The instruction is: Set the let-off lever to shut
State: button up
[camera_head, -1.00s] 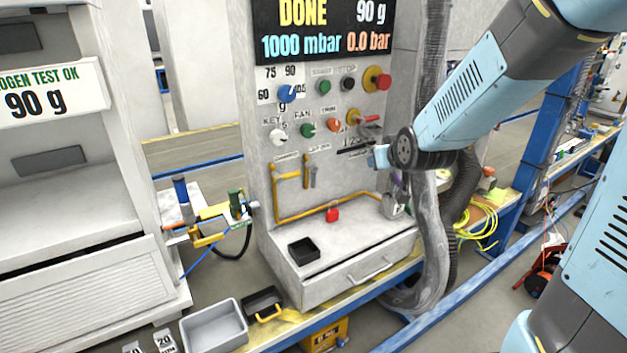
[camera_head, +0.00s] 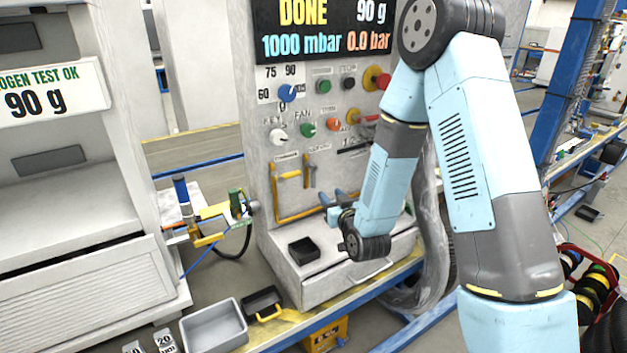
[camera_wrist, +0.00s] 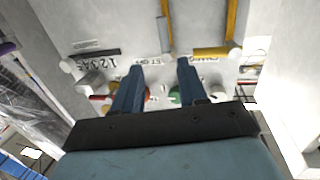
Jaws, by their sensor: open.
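The let-off lever (camera_head: 311,172) is a slim grey handle on the pale panel, below its label and right of the yellow charging handle (camera_head: 290,176). It points roughly upright. In the wrist view, where the panel appears upside down, the lever (camera_wrist: 163,36) shows ahead of the fingers. My gripper (camera_head: 331,193) is in front of the panel, below and right of the lever. In the wrist view my gripper (camera_wrist: 159,68) has its two blue fingers spread, with nothing between them. It appears apart from the lever.
Knobs and buttons, including a green fan knob (camera_head: 307,130), sit above the lever. A yellow pipe (camera_head: 287,218) runs along the panel below it. A small black tray (camera_head: 303,250) stands on the ledge. A thick grey hose (camera_head: 430,240) hangs at the right.

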aim_at(314, 180)
jog(key=shift+t, duration=0.3)
jog(key=x, duration=0.9)
jog(key=f+x, duration=0.1)
jog(key=x, duration=0.3)
jog(key=shift+a, duration=0.5)
grip_shut()
